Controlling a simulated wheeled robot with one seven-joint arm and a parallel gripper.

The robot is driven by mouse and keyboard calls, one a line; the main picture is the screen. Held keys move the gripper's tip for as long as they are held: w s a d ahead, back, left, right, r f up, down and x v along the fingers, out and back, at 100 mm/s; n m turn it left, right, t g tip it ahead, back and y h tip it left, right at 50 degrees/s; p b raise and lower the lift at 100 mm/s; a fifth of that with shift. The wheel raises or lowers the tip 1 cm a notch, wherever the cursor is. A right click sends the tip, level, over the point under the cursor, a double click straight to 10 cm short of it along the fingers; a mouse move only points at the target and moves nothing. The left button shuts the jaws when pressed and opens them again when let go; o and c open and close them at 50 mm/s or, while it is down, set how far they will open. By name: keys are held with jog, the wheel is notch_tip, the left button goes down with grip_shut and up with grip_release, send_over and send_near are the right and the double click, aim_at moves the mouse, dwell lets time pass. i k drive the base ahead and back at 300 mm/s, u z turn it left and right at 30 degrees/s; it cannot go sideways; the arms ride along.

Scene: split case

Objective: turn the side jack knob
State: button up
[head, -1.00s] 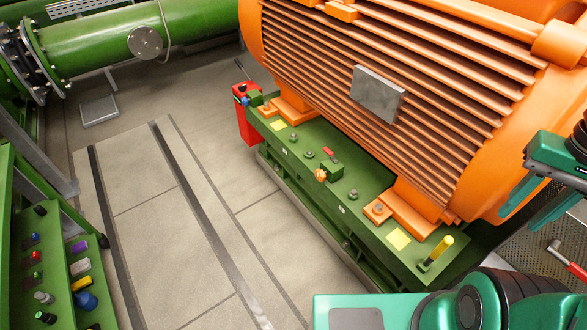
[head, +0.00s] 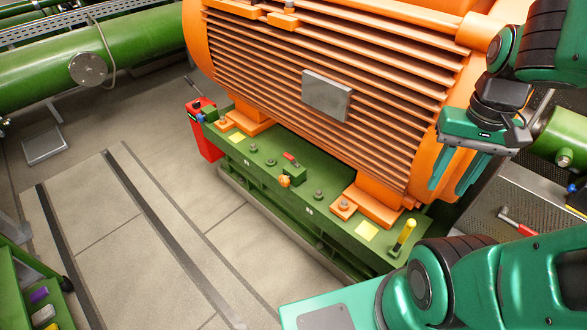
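A small orange knob (head: 285,181) sits on the front edge of the green base (head: 330,218) beneath the orange motor, beside a small green block with a red top; it looks like a jack knob. I cannot tell for sure which one is the side jack knob. My gripper (head: 455,174) hangs in front of the motor's right end, fingers down, apart and empty. It is well right of both knobs and touches neither.
The orange motor (head: 330,55) fills the back. A yellow-topped handle (head: 405,235) stands upright at the base's right end. A red box (head: 204,140) stands at its left end. A red-handled tool (head: 520,225) lies at right. The floor in front of the base is clear.

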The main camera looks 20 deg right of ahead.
aim_at(284, 181)
jog(key=k, duration=1.25)
jog(key=u, duration=0.55)
jog(key=i, duration=1.85)
jog(key=z, duration=0.7)
